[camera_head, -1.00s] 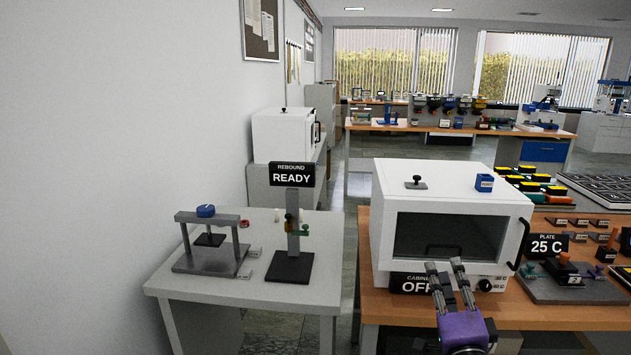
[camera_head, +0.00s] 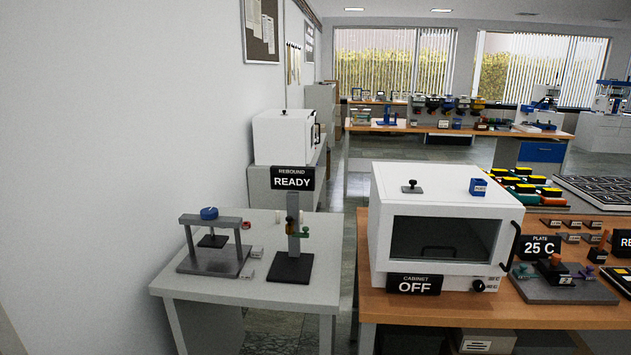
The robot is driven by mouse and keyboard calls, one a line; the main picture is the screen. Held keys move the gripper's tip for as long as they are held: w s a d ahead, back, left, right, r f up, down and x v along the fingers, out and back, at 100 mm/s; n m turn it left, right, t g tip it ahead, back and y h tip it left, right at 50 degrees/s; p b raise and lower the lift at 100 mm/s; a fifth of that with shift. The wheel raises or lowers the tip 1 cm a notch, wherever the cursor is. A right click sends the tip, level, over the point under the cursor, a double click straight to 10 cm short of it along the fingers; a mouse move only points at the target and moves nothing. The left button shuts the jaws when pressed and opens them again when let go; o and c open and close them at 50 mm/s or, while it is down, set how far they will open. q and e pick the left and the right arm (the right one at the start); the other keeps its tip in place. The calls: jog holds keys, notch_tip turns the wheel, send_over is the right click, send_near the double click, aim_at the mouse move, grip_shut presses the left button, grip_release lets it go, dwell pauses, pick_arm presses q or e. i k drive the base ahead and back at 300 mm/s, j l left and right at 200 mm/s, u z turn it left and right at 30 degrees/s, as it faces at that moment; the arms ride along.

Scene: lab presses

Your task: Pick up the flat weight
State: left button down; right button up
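A small grey plate with a black knob (camera_head: 412,187) lies on top of the white cabinet (camera_head: 502,208). It looks like a flat weight, but it carries no readable label. A dark flat plate (camera_head: 212,241) also shows under the crossbar of the small grey press frame (camera_head: 245,228) on the left table. I cannot tell for sure which piece is the flat weight. Neither of my grippers is in view.
The cabinet stands shut on the wooden bench (camera_head: 378,318), with an OFF sign (camera_head: 414,285). A blue block (camera_head: 478,187) sits on it. A READY sign (camera_head: 292,178) tops a stand on the white table (camera_head: 180,285). Plate fixtures (camera_head: 565,290) fill the bench's right.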

aim_at(552, 267)
jog(key=z, duration=1.4)
jog(key=i+j+z, duration=0.1)
jog(key=j, duration=0.2)
jog(key=i+j+z, duration=0.2)
jog(key=i+j, duration=0.15)
jog(key=j, duration=0.3)
